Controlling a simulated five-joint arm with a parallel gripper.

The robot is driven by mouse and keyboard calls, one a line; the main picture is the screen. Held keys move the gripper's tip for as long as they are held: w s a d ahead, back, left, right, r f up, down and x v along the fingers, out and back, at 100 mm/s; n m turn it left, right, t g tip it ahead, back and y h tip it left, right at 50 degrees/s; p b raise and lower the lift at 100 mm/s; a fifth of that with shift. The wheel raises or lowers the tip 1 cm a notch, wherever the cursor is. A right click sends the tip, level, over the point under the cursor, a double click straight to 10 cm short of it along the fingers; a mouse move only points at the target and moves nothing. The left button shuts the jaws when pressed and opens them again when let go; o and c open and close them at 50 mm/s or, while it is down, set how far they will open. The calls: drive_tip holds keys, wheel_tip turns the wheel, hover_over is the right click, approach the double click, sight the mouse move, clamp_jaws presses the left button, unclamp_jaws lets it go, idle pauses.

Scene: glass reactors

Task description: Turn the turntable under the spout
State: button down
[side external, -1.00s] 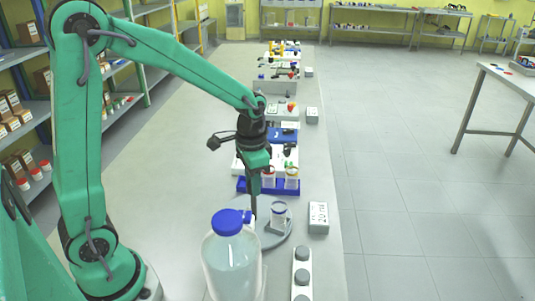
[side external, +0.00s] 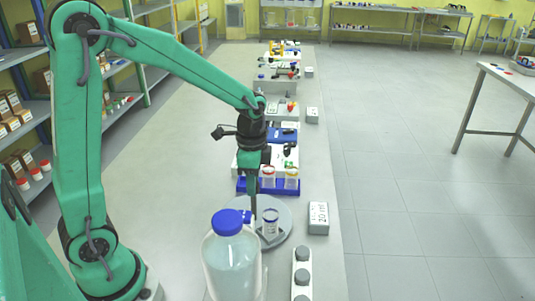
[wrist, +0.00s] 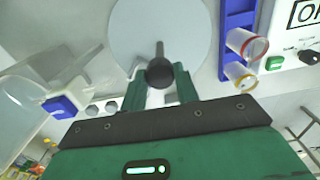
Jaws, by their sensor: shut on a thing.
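The turntable (side external: 285,236) is a flat grey disc on the bench, with a small clear glass vessel (side external: 270,224) standing on it. In the wrist view the disc (wrist: 135,30) lies ahead of my gripper (wrist: 160,90). The fingers are shut on a dark round knob (wrist: 160,73) with a rod reaching over the disc. In the side view my gripper (side external: 253,212) points down at the disc, left of the vessel. A big clear bottle (side external: 231,265) with a blue cap stands in front. Its blue spout (side external: 246,215) is beside my fingers. The fingertips are partly hidden there.
A blue rack (side external: 290,187) with two capped jars stands just behind the turntable. More equipment lines the bench behind.

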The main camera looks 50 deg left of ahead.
drive_tip(key=shift+m, duration=4.5)
drive_tip(key=c, duration=1.1)
unclamp_jaws()
drive_tip(key=shift+o, duration=0.2)
drive_tip(key=shift+r, duration=3.95)
